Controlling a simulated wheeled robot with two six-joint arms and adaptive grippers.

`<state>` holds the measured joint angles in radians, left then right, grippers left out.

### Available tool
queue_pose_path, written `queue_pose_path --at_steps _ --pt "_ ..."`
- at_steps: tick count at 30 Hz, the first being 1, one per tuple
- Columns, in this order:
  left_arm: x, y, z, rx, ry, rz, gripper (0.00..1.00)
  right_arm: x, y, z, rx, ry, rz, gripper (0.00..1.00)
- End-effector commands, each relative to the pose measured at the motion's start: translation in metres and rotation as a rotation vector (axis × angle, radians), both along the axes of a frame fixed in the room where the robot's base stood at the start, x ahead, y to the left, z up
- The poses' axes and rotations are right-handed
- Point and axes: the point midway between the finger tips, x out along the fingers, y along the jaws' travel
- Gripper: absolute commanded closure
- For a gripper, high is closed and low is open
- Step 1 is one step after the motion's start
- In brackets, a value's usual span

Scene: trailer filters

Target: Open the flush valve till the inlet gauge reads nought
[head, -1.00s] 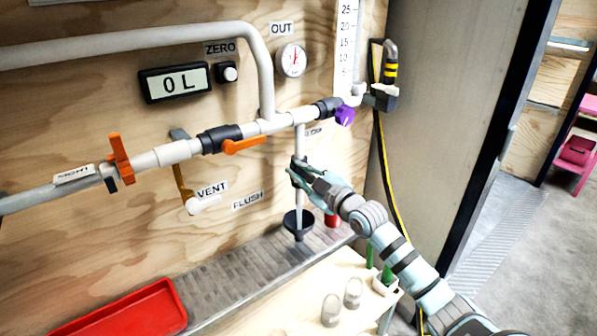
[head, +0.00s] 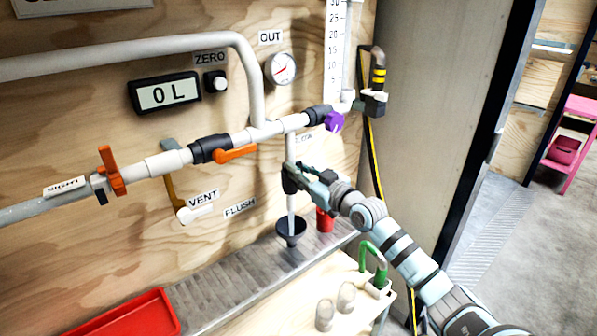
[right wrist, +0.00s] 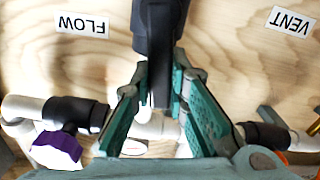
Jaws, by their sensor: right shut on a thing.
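My right gripper (head: 296,178) is at the vertical white pipe, below the main pipe run and to the right of the FLUSH label (head: 240,207). In the right wrist view its fingers (right wrist: 160,105) are shut on a dark part of the flush valve (right wrist: 158,30). The fingers hide much of the valve, so its handle angle is unclear. Below it a pale vertical line, pipe or stream, runs to a black funnel (head: 291,232). The OUT gauge (head: 281,69) shows a slanted reddish needle. No gauge marked as inlet is visible. My left gripper is not in view.
Orange handles (head: 236,154) and a purple knob (head: 334,122) are on the main pipe. A display (head: 164,94) reads 0 L. A red tray (head: 130,318), a red cup (head: 325,220) and clear cups (head: 346,297) stand below.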

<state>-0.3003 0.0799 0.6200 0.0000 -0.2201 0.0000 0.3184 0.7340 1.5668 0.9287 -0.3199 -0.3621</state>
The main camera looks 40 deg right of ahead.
Motion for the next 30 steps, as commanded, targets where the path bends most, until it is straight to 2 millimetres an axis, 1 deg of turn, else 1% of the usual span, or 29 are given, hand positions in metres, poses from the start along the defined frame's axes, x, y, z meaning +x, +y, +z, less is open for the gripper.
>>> queue_pose_path --at_steps 10,11,12,15,23,25,28,30 --pt "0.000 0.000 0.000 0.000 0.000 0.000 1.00 0.000 0.000 -0.002 0.005 0.004 0.000 1.00" --pt "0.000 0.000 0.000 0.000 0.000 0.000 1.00 0.000 0.000 -0.002 0.005 0.005 0.000 0.84" --pt "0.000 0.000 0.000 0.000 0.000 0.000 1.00 0.000 0.000 -0.002 0.005 0.004 0.000 0.78" --pt "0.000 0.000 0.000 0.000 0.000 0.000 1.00 0.000 0.000 -0.002 0.004 0.003 0.000 0.64" --pt "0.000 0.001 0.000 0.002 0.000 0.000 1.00 0.000 0.000 -0.001 0.002 0.002 0.000 0.64" --pt "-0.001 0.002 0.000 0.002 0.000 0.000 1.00 0.000 0.000 0.004 0.001 0.000 0.001 0.64" --pt "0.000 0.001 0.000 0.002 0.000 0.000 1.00 0.000 0.000 0.020 -0.002 -0.002 0.001 0.64" --pt "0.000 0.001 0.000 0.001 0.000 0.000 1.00 0.000 0.000 0.038 -0.001 -0.004 0.002 0.64"
